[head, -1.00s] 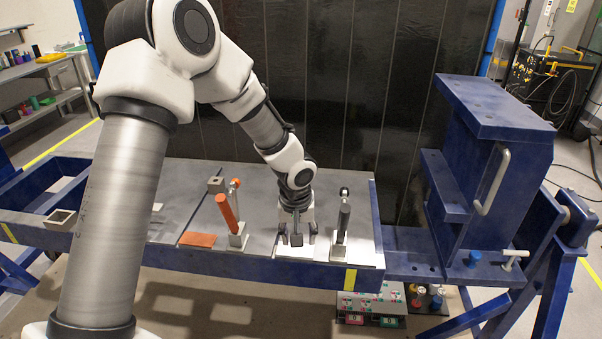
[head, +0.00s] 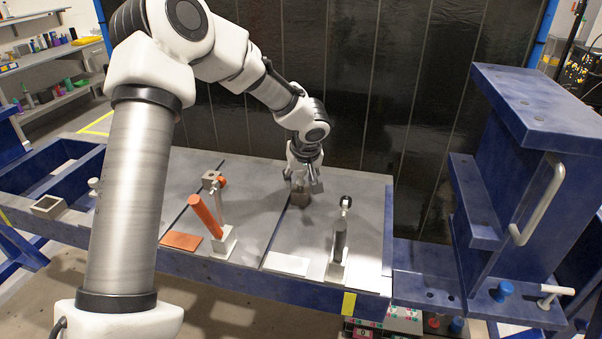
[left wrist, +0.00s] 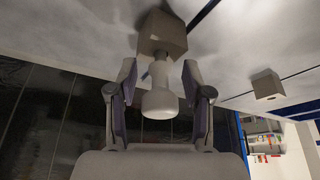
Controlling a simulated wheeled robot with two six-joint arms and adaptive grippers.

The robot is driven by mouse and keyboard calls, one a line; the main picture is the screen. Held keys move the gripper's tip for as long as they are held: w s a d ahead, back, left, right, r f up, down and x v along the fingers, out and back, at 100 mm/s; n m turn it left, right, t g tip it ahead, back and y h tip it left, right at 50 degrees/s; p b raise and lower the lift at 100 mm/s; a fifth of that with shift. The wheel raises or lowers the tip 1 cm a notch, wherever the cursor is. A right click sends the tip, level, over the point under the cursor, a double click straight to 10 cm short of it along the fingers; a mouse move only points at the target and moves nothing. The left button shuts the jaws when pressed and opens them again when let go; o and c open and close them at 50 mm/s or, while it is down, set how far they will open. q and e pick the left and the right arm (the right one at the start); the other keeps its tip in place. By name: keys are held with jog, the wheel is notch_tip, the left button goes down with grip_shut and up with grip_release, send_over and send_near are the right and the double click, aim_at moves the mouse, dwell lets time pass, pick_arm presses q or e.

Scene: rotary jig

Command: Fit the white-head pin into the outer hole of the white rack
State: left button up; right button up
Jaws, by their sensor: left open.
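My left gripper (head: 303,180) is open above a small grey-brown block (head: 300,198) at the back of the right-hand plate. In the left wrist view the open fingers (left wrist: 158,100) stand on both sides of a white pin head (left wrist: 158,103), with a gap on each side. The pin lines up with the block (left wrist: 163,35) beyond it; its lower end is hard to make out, so I cannot tell how deep it sits. A white pad (head: 286,264) lies bare at the plate's front edge. I cannot make out which part is the white rack or its outer hole.
A dark-handled clamp (head: 339,240) stands right of the white pad. An orange-handled clamp (head: 207,217) stands to the left beside an orange pad (head: 181,241) and another grey block (head: 213,180). A blue frame (head: 515,150) rises at right. The plate between block and pad is clear.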

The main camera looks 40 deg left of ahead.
pick_arm(q)
jog(key=shift+w+f, duration=0.15)
jog(key=shift+f, duration=0.05)
jog(key=shift+s+r, duration=0.2)
jog(key=shift+s, duration=0.05)
grip_shut()
jog(key=shift+w, duration=0.1)
jog(key=shift+r, duration=0.2)
notch_tip(320, 180, up, 7)
jog(key=shift+f+b, duration=0.15)
jog(key=shift+b, duration=0.75)
jog(key=s+d+p, duration=0.2)
jog(key=s+d, duration=0.2)
jog(key=s, duration=0.4)
jog(key=s+d+p, duration=0.2)
jog(key=s+d, duration=0.2)
jog(key=s, duration=0.4)
jog(key=shift+d, duration=0.4)
